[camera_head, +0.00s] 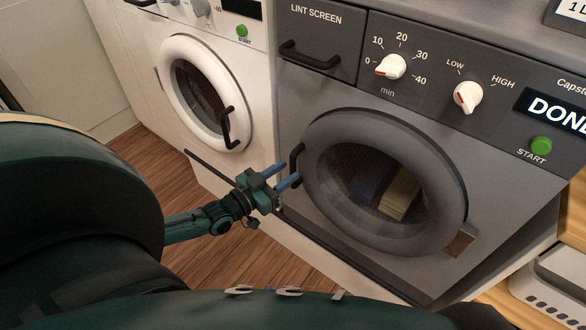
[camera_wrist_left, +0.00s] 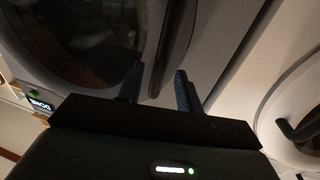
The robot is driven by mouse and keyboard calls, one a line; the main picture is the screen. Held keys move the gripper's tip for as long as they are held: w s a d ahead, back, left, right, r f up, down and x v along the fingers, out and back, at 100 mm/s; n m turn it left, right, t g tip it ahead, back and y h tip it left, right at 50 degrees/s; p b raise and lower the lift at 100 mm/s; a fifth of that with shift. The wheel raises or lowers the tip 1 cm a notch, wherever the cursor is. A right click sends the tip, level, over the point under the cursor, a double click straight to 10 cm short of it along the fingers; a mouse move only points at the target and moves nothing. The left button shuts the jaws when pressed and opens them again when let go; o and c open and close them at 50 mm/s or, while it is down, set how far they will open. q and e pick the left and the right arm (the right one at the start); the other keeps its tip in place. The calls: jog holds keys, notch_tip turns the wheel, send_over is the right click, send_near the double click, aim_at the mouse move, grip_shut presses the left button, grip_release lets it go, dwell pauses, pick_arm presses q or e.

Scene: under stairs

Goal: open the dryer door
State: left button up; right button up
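The grey dryer (camera_head: 500,180) stands at the right in the head view. Its round door (camera_head: 450,195) is shut, with folded cloth visible behind the glass. The black door handle (camera_head: 296,160) is on the door's left side. My left gripper (camera_head: 284,174) is at the lower part of this handle, its fingers pointing toward it. In the left wrist view the gripper (camera_wrist_left: 159,80) has its fingers apart, with the dark handle (camera_wrist_left: 174,45) appearing between them and gaps visible. Contact cannot be told. My right gripper is not in view.
A white washer (camera_head: 180,150) with a shut round door stands left of the dryer. A lint screen drawer (camera_head: 320,38), knobs and a green start button (camera_head: 541,145) are above the dryer door. A wooden surface with a pale box (camera_head: 555,285) is at lower right. Wood floor (camera_head: 150,155) lies in front.

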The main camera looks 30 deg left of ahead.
aim_at(293, 168)
pick_arm(q)
jog(key=shift+x, duration=1.7)
grip_shut()
